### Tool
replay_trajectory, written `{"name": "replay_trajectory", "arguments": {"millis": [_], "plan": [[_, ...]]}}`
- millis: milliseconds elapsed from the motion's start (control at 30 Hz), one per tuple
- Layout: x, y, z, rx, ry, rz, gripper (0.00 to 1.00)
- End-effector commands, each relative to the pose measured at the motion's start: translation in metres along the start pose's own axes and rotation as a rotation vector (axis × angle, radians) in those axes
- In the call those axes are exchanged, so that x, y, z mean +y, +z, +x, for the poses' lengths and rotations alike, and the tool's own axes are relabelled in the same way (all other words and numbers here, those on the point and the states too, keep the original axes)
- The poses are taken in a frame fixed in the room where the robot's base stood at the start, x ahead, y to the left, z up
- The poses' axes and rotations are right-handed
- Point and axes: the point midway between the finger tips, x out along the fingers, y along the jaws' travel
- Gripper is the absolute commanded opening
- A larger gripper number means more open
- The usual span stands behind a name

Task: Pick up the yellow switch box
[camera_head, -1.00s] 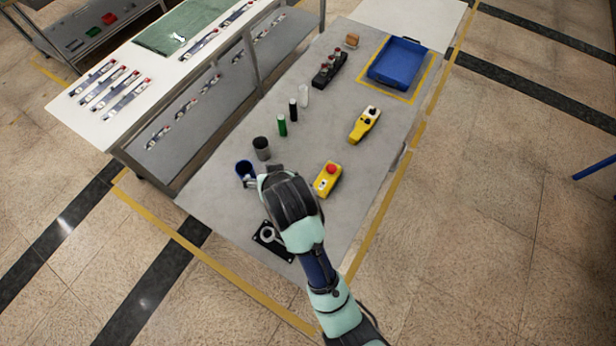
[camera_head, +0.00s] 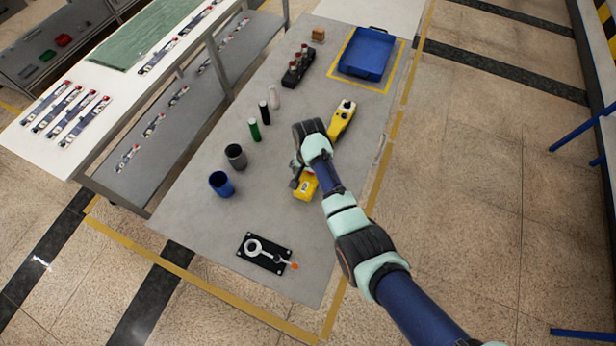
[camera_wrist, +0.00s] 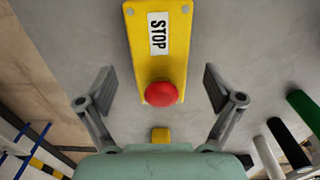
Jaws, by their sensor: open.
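The yellow switch box (camera_head: 304,188) lies on the grey table, partly hidden by my arm in the head view. In the wrist view the switch box (camera_wrist: 174,63) shows its STOP label and red round button. My gripper (camera_wrist: 158,75) is open and empty, with one finger on each side of the box's button end in that picture. In the head view my gripper (camera_head: 296,176) is over the box, mostly hidden by my wrist. I cannot tell how far above the box the fingers are.
A yellow handheld controller (camera_head: 341,118) lies just beyond my wrist. A blue cup (camera_head: 221,184), a grey cup (camera_head: 236,157) and green (camera_head: 254,130), black and white cylinders stand to the left. A blue tray (camera_head: 367,53) is at the back. A black plate (camera_head: 264,252) lies in front.

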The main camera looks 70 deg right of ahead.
Motion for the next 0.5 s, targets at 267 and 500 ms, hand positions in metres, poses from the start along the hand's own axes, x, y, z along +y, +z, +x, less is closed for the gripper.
{"name": "replay_trajectory", "arguments": {"millis": [267, 500], "plan": [[-0.001, 0.000, 0.039, 0.000, 0.000, -0.001, 0.92], [-0.001, 0.000, 0.039, 0.000, 0.000, -0.001, 0.83]]}}
